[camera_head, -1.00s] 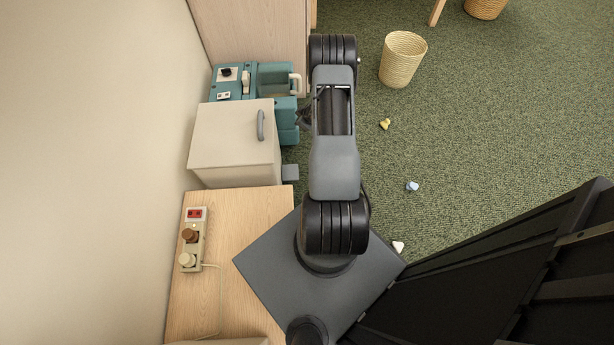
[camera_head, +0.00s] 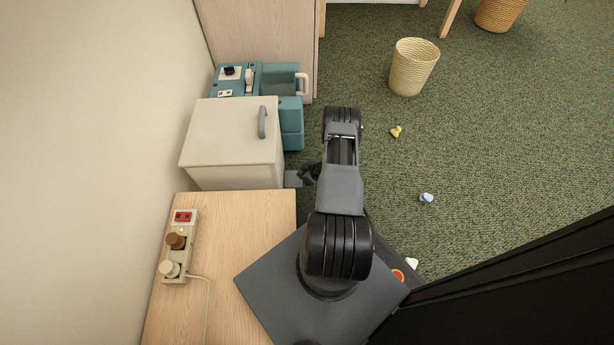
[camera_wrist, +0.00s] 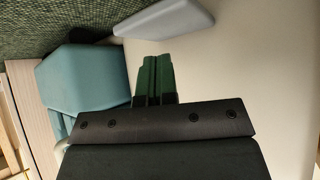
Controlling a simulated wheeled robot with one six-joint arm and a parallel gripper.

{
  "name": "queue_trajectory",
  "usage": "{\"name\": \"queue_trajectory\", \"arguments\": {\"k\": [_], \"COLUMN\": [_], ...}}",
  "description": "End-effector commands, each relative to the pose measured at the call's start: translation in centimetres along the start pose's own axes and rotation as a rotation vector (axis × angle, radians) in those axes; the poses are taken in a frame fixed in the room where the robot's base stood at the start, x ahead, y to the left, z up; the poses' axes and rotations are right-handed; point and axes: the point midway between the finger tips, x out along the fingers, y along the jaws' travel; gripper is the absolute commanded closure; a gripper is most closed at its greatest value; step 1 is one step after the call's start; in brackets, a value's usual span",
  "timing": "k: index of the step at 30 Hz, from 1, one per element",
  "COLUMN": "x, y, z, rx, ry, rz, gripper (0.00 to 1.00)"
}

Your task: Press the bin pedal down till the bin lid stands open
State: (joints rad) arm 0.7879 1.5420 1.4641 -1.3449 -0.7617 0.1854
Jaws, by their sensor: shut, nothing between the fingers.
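The bin (camera_head: 232,150) is a cream box with a grey handle on its flat top, standing against the left wall. Its lid looks shut. The grey pedal (camera_head: 292,179) sticks out low from the bin's right side; it also shows in the wrist view (camera_wrist: 168,18) at the top. My gripper (camera_head: 307,171) is beside the pedal in the head view, partly hidden by my arm. In the wrist view its dark green fingers (camera_wrist: 153,64) are together, with nothing between them. Their tips point towards the pedal, with a gap in the picture; I see no contact.
A teal machine (camera_head: 290,122) stands just behind the bin. A wooden cabinet top (camera_head: 235,245) in front of it bears a control box (camera_head: 178,242).

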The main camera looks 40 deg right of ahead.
Motion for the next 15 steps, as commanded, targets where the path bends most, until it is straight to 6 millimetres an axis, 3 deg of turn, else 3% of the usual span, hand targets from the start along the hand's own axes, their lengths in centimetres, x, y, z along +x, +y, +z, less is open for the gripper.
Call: {"name": "queue_trajectory", "arguments": {"k": [4,15], "x": [1.21,1.38], "y": [0.04,0.03], "z": [0.05,-0.07], "rx": [0.0,0.0], "ry": [0.0,-0.001], "rz": [0.001,0.001], "gripper": [1.0,1.0]}}
